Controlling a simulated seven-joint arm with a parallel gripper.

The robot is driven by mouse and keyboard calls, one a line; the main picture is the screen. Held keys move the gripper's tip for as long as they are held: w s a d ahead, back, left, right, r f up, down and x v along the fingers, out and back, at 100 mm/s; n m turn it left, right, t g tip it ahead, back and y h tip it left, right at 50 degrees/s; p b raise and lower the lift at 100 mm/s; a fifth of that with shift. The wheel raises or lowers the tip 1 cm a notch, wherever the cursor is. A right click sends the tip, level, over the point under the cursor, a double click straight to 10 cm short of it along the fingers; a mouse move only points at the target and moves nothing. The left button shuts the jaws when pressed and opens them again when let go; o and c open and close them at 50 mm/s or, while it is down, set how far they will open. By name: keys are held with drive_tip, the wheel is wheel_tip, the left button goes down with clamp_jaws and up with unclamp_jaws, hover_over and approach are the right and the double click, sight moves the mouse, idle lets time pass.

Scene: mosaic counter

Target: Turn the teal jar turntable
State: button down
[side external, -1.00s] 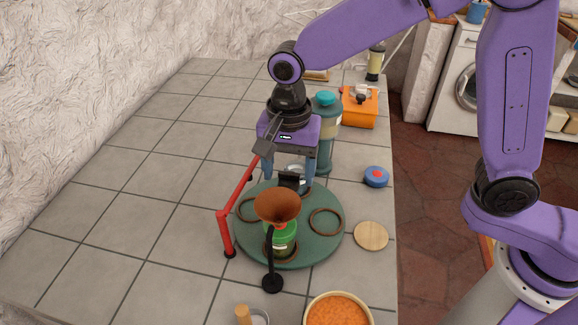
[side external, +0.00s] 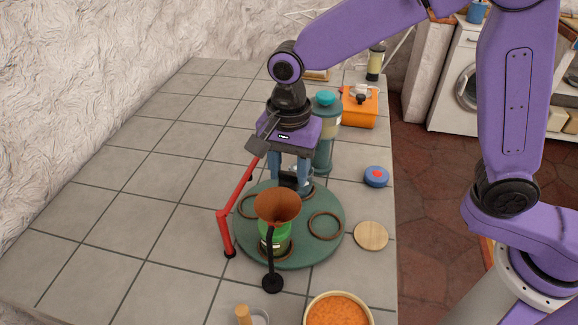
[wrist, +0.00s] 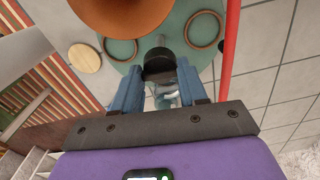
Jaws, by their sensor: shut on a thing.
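The teal turntable (side external: 305,252) lies flat on the tiled counter, with brown rings on top; it also shows in the wrist view (wrist: 172,20). A green jar (side external: 274,243) stands on its front part, partly hidden by a brown funnel (side external: 277,203) on a black stand. My gripper (side external: 289,184) is at the turntable's back side, pointing down, its blue fingers close together. It is shut on a black handle (wrist: 159,65) of the turntable. A pale, glassy thing (wrist: 165,96) shows between the fingers in the wrist view; I cannot tell what it is.
A red bent bar (side external: 224,228) stands close along the left side. A tall teal-lidded canister (side external: 324,145) is behind my gripper. A blue-red button (side external: 376,176), a wooden disc (side external: 371,236) and an orange-filled bowl (side external: 338,312) are nearby. The left counter is clear.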

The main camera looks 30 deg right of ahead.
drive_tip(key=shift+m, duration=8.4)
drive_tip(key=c, duration=0.6)
unclamp_jaws()
